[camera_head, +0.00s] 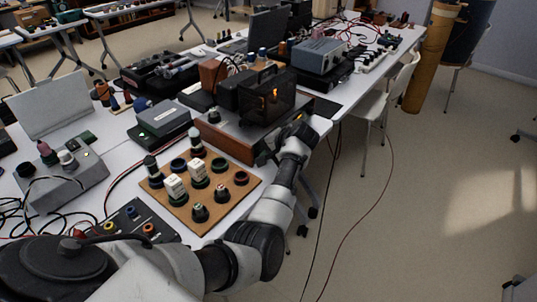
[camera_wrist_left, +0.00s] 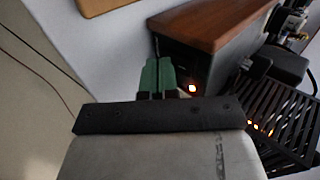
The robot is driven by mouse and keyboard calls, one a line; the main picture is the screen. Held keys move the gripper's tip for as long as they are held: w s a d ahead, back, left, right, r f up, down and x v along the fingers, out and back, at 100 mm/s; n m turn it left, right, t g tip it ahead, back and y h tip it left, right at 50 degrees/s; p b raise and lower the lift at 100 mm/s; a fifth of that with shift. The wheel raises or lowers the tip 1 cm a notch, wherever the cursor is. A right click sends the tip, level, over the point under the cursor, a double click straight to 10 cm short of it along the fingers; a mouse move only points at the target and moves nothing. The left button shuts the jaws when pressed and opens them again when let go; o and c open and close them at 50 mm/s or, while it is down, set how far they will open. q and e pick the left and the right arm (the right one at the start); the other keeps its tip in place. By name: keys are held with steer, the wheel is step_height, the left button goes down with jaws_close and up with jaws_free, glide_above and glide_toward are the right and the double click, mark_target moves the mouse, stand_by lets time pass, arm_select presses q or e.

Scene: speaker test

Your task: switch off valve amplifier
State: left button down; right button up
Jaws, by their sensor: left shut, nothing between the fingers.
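The valve amplifier (camera_head: 224,143) stands on the table edge in the head view, with a wooden base and a dark cage. An orange glow shows in its cage. My left gripper (camera_head: 268,150) is at the amplifier's table-edge side. Its green fingers (camera_wrist_left: 158,76) are shut and empty, beside the panel, left of the lamp. I cannot tell whether they touch the panel. No switch is clearly visible. My right gripper is not in view.
A wooden board (camera_head: 213,213) with several jacks and plugs lies in front of the amplifier. A grey-green box (camera_head: 163,117) stands to its left. A grey device (camera_head: 319,56) stands behind. Cables hang off the table edge. The floor (camera_head: 440,200) at right is mostly clear.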

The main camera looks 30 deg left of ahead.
arm_select(q)
steer(key=shift+a+y, duration=0.25)
steer(key=shift+y, duration=0.15)
steer(key=shift+r+p, duration=0.9)
steer(key=shift+p, duration=0.2)
